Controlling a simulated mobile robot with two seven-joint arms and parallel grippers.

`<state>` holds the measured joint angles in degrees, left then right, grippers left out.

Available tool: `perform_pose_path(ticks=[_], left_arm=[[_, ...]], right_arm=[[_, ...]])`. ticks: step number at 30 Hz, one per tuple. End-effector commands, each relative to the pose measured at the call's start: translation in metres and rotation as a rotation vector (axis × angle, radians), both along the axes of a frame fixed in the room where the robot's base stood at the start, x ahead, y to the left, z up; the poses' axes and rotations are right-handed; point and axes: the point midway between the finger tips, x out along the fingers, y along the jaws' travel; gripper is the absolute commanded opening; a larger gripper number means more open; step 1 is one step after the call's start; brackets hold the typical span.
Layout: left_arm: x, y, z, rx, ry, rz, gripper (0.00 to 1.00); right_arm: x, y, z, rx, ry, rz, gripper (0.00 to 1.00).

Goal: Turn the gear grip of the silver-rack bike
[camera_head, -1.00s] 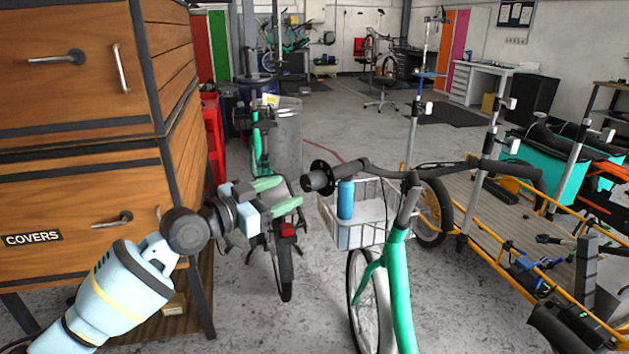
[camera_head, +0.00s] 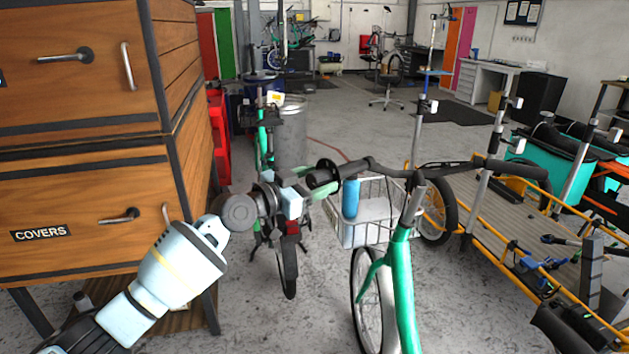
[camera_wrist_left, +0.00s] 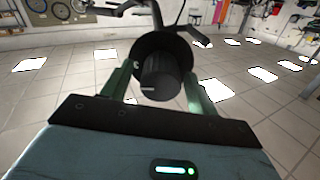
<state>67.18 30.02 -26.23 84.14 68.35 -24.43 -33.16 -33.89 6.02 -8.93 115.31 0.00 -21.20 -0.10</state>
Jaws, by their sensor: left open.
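The green bike (camera_head: 402,285) with a silver wire basket (camera_head: 372,235) stands in the middle foreground. The black gear grip (camera_head: 322,176) is at the left end of its handlebar, with a round dark flange. My left gripper (camera_head: 315,184) is open at this end. In the left wrist view the gear grip (camera_wrist_left: 160,80) points at the camera, with a light mark on its end. My left gripper's two green fingers (camera_wrist_left: 158,88) lie on either side of it. I cannot tell whether they touch it. My right gripper is not in view.
A blue bottle (camera_head: 350,198) is in the basket. Another bike with a red rear light (camera_head: 292,227) stands behind my left gripper. Wooden drawers (camera_head: 75,225) fill the left side. An orange-framed cargo bike (camera_head: 500,225) stands at the right. Open floor (camera_head: 365,130) lies further back.

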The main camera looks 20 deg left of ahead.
Motion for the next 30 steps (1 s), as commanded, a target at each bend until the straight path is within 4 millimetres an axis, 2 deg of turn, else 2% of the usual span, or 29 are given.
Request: perform_pose_path(ticks=[2, 12, 22, 30], left_arm=[[0.000, 0.000, 0.000, 0.000, 0.000, 0.000, 0.58], [0.000, 0.000, 0.000, 0.001, 0.001, 0.000, 0.15], [0.000, 0.001, 0.000, -0.044, 0.026, 0.003, 0.15], [0.000, 0.001, 0.001, -0.197, 0.117, 0.011, 0.15]], right_arm=[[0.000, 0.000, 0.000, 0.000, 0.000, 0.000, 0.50], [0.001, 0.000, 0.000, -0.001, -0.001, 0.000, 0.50], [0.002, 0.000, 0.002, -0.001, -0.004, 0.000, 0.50], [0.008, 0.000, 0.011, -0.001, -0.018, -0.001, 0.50]])
